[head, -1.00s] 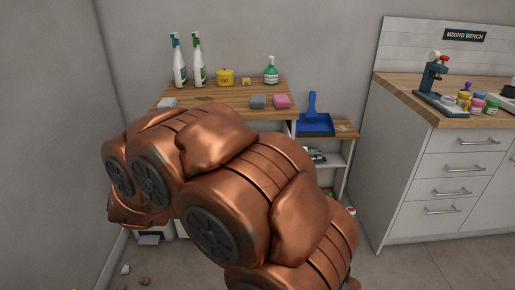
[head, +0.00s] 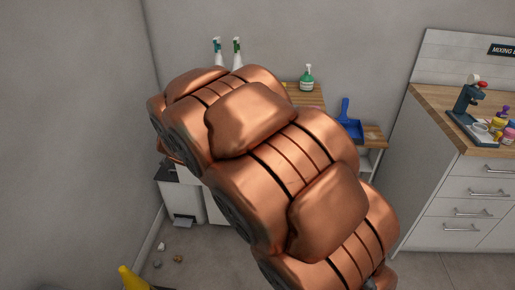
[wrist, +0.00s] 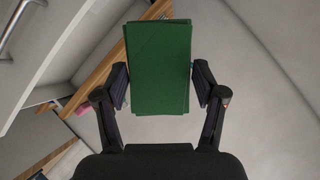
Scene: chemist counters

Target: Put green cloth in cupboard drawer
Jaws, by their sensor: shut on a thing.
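The green cloth (wrist: 160,70) is a flat, folded rectangle in the wrist view. My gripper (wrist: 160,88) is shut on it, one finger at each side edge, and holds it in the air. In the head view my copper arm hides the gripper and the cloth. The cupboard with the wooden top (head: 306,95) stands against the back wall. Its front is mostly hidden behind my arm, so I cannot tell whether a drawer is open.
Two spray bottles (head: 237,53) and a green pump bottle (head: 307,79) stand on the cupboard top. A blue dustpan (head: 349,122) lies to its right. The mixing bench (head: 470,195) is at right. A yellow object (head: 130,279) and small litter (head: 178,259) are on the floor at left.

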